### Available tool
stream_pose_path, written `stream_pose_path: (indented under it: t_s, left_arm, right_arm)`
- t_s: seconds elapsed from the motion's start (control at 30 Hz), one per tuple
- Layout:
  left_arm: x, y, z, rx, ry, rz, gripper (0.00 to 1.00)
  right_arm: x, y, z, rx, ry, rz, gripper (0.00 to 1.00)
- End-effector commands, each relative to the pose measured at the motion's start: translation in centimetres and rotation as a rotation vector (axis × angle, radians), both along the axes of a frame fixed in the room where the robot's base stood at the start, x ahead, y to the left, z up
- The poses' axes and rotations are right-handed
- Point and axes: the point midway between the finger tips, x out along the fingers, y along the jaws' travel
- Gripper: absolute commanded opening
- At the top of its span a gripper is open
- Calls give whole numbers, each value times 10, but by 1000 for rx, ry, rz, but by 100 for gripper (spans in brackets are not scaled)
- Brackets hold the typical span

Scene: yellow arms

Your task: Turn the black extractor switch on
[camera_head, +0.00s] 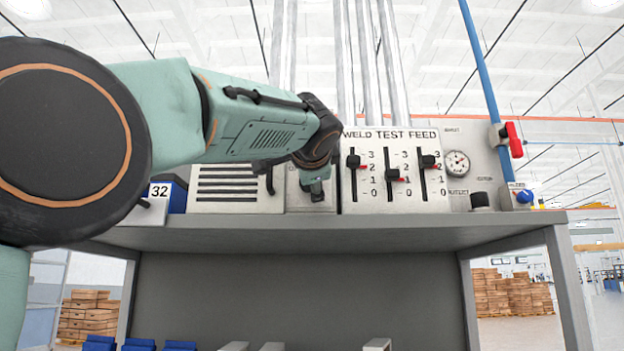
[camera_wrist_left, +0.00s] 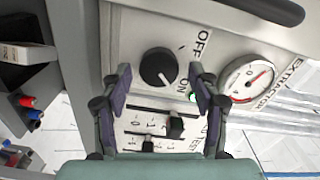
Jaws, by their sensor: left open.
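The black extractor switch (camera_wrist_left: 158,66) is a round knob on a pale panel in the left wrist view, with OFF and ON lettering to its right. A small pale mark shows on its lower edge; I cannot tell its exact setting. A green lamp (camera_wrist_left: 193,98) sits below the ON word. My left gripper (camera_wrist_left: 161,75) is open, with one fingertip on each side of the knob in the picture; contact is not clear. In the head view my left gripper (camera_head: 316,188) is in front of the panel and hides the knob. My right gripper is not in view.
A gauge (camera_wrist_left: 250,78) marked EXTRACTOR is right of the knob. The WELD TEST FEED slider panel (camera_head: 397,170) stands beside my gripper on the grey bench (camera_head: 400,234). A louvred box (camera_head: 235,188) stands to the left. A red-handled valve (camera_head: 514,140) is at right.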

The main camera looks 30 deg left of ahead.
Motion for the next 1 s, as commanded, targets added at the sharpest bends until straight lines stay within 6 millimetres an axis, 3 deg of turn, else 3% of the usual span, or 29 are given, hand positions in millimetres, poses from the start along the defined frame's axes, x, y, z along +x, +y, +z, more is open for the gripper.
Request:
stream_pose_path:
  t_s: [0.47,1.0]
  left_arm:
    - [0,1,0,-23,-14,1,61]
    - [0,2,2,-442,-270,0,61]
  right_arm:
    - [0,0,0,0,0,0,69]
    - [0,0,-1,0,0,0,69]
